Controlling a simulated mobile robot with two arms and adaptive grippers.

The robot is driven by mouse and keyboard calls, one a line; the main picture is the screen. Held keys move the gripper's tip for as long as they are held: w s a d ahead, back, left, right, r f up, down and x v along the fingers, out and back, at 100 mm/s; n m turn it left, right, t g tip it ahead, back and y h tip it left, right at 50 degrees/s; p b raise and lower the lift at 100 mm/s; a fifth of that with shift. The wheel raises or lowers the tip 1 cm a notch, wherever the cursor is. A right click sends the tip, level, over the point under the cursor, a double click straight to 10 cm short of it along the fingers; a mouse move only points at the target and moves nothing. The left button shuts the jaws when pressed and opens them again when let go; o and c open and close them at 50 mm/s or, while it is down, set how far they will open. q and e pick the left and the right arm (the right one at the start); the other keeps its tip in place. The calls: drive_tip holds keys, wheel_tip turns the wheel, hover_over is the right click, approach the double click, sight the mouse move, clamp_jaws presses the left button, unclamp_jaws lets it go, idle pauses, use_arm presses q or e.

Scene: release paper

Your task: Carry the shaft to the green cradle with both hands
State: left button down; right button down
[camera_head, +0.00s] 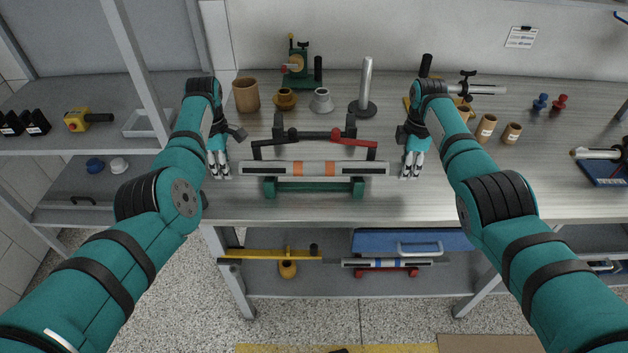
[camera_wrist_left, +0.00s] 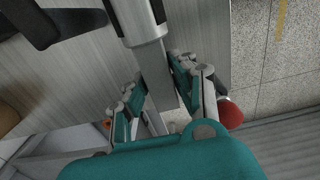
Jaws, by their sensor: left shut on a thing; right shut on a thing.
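The shaft (camera_head: 345,169), a silver bar with orange bands, lies level across the green cradle (camera_head: 314,187) on the bench. I cannot tell whether it touches the cradle's supports or hangs just above them. My left gripper (camera_head: 220,170) is shut on the shaft's left end. My right gripper (camera_head: 411,170) is shut on its right end. In the left wrist view the shaft's thicker silver part (camera_wrist_left: 144,28) narrows to a grey end (camera_wrist_left: 159,85) between the fingers of my left gripper (camera_wrist_left: 158,92).
A black and red bar (camera_head: 315,137) stands close behind the shaft. Further back are a brown cup (camera_head: 246,95), a metal post (camera_head: 365,85) and a green device (camera_head: 298,68). The bench front is clear.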

use_arm(q)
drive_tip(key=shift+f+b, duration=0.45)
drive_tip(key=shift+f, duration=0.05)
use_arm(e)
drive_tip(key=shift+w+f, duration=0.1)
drive_tip(key=shift+f, duration=0.4)
use_arm(q)
drive_tip(key=c, duration=1.4)
unclamp_jaws()
use_arm(e)
drive_tip(key=c, duration=1.4)
unclamp_jaws()
use_arm(q)
drive_tip(key=o, duration=0.3)
drive_tip(key=shift+s+r, duration=0.15)
use_arm(e)
drive_tip(key=o, duration=0.3)
drive_tip(key=shift+s+r, duration=0.15)
drive_tip(key=shift+s, duration=0.05)
use_arm(q)
drive_tip(key=shift+r, duration=0.4)
use_arm(e)
drive_tip(key=shift+r, duration=0.2)
use_arm(q)
wheel_tip(320, 180, up, 11)
drive_tip(key=shift+r, duration=0.1)
use_arm(e)
wheel_tip(320, 180, up, 12)
drive_tip(key=shift+f, duration=0.25)
